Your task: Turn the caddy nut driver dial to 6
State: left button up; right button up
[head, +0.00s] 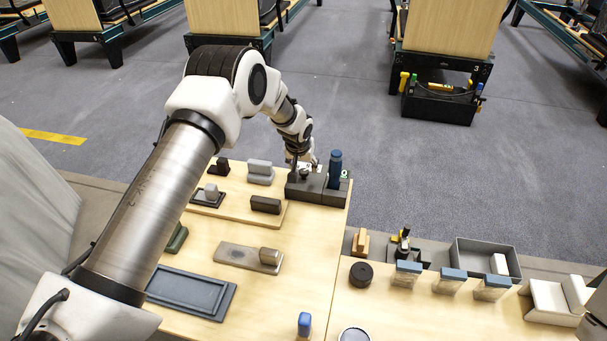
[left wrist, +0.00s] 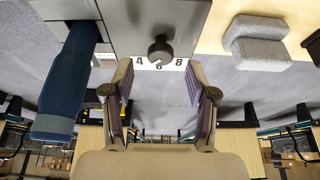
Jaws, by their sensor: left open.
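The grey caddy block (head: 330,195) stands at the far right corner of the left table. Its dial, a dark round knob (left wrist: 160,50), shows in the left wrist view on the block's face, with a pale number strip (left wrist: 178,63) beside it; 4 and 8 are legible, the mark between them is unclear. I cannot tell the exact setting. A blue-handled driver (head: 335,168) stands upright in the block; it also shows in the left wrist view (left wrist: 66,85). My left gripper (head: 303,164) is open at the block, its two fingers (left wrist: 159,72) apart on either side below the knob, not closed on it.
A light grey two-part block (head: 260,172) lies left of the caddy block. A dark block (head: 265,204) and a shallow blue-grey tray (head: 190,293) are nearer. The right table holds a black puck (head: 361,273) and a grey bin (head: 470,266). A black tool caddy (head: 440,105) stands beyond.

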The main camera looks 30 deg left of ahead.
aim_at(303, 171)
pick_arm(q)
jog(key=x, duration=0.3)
jog(key=shift+a, duration=0.1)
jog(key=shift+s, duration=0.1)
grip_shut()
